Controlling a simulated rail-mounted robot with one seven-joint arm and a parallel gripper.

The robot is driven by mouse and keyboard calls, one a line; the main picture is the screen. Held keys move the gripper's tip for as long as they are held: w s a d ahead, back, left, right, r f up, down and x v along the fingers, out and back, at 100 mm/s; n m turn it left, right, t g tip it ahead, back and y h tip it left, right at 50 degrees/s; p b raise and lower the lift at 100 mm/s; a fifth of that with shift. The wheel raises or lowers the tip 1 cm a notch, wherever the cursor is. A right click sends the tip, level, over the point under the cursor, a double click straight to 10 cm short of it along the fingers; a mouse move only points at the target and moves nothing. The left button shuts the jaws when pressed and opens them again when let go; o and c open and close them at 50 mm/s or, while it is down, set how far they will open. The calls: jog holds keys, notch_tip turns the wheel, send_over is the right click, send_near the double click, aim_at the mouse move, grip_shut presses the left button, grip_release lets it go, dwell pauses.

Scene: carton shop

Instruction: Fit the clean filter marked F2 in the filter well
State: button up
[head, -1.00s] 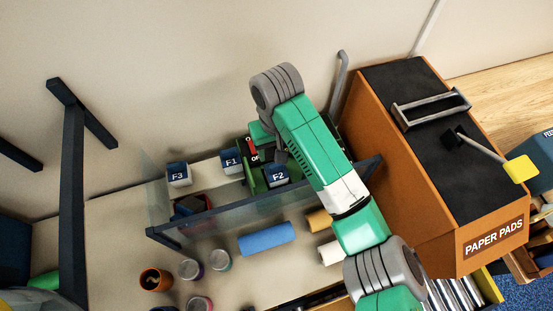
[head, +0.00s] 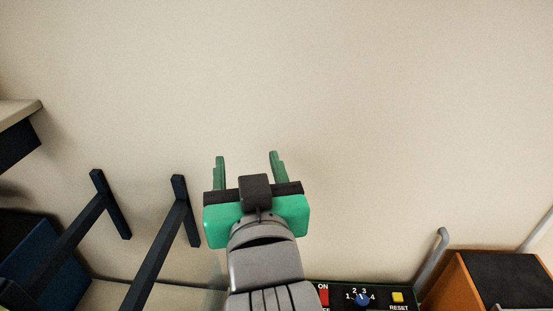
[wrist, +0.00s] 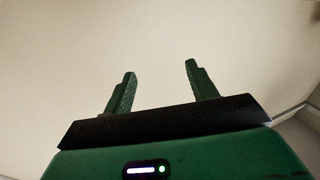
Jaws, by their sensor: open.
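My gripper (head: 248,160) is open and empty, raised in front of the bare wall. Its two green fingers stand apart with only wall between them. The wrist view shows the same open gripper (wrist: 159,70) with nothing between the fingers. The filter marked F2 and the filter well are not in view in either current picture.
A control panel (head: 380,297) with a red ON switch, a numbered blue dial and a yellow RESET button shows at the bottom. An orange cabinet (head: 452,292) with a dark top is at the lower right. Dark posts (head: 160,250) stand at the left. The wall is clear.

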jog(key=s+d+r+m+t+h, duration=0.1)
jog(key=s+d+r+t+h, duration=0.2)
jog(key=s+r+t, duration=0.3)
jog(key=s+r, duration=0.5)
jog(key=s, duration=0.2)
jog(key=shift+s+d+r+m+t, duration=0.15)
jog(key=shift+s+d+m+t, duration=0.1)
jog(key=shift+s+m+t, duration=0.15)
notch_tip(320, 180, up, 6)
jog(key=p, duration=0.5)
jog(key=shift+w+a+f+p, duration=0.1)
jog(key=shift+a+f+p, duration=0.05)
jog(key=shift+f+p, duration=0.15)
jog(key=shift+r, duration=0.1)
